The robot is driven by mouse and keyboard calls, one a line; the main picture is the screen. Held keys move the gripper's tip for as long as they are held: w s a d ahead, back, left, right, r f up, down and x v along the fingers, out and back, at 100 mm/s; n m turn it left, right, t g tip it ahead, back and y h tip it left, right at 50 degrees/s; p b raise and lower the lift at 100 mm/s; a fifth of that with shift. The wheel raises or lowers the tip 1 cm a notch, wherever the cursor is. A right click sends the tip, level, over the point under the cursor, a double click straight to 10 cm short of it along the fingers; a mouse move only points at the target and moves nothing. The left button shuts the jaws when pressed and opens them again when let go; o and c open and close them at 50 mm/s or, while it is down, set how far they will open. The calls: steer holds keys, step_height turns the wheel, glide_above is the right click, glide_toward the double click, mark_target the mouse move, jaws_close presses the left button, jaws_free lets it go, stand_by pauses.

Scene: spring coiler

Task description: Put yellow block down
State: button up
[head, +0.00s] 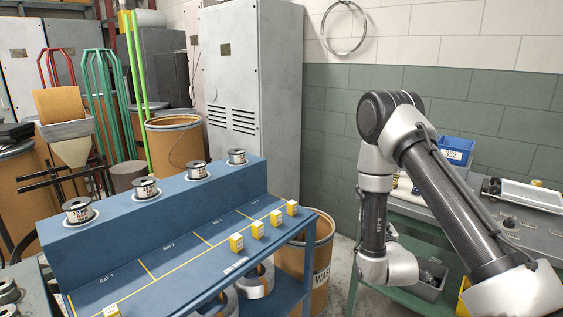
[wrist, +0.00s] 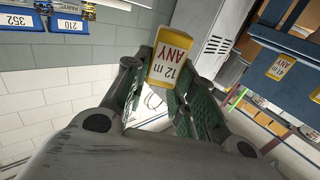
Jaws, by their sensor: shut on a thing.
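A yellow block (wrist: 171,62) with a white label reading "12 m ANY" is between the fingers of my gripper (wrist: 163,92) in the wrist view. The gripper is shut on it, and the block looks clear of any surface. In the head view my arm folds down on the right, over or in front of the green bench; the gripper and held block cannot be made out there. Other yellow blocks stand along the front of the blue stand, one at its right end (head: 292,208), one near its middle (head: 236,242) and one at the lower left (head: 112,311).
The blue stand (head: 165,247) has yellow-lined bays and a raised step with several wire spools (head: 146,188). A waste drum (head: 318,245) stands at its right end. The green bench (head: 420,212) holds a blue bin (head: 455,152). A grey cabinet (head: 250,90) is behind.

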steer(key=shift+d, duration=0.55)
steer(key=s+a+r+n+g+y, duration=0.1)
steer(key=a+r+n+y, duration=0.1)
steer(key=a, duration=0.7)
steer(key=s+a+r+n+y, duration=0.1)
steer(key=a+y, duration=0.2)
steer(key=a, duration=0.5)
steer(key=s+a+r+n+g+y, duration=0.1)
steer(key=s+a+r+n+y, duration=0.1)
steer(key=a, duration=0.7)
steer(key=s+a+r+n+g+y, duration=0.1)
steer(key=s+a+n+g+y, duration=0.1)
steer(key=s+a, duration=0.4)
steer(key=s+a+r+n+g+y, duration=0.2)
steer(key=s+a+y, duration=0.2)
steer(key=a, duration=1.3)
steer(key=shift+s, duration=1.05)
step_height(320, 180, down, 10)
steer(key=shift+r, duration=0.2)
steer(key=shift+d, duration=0.1)
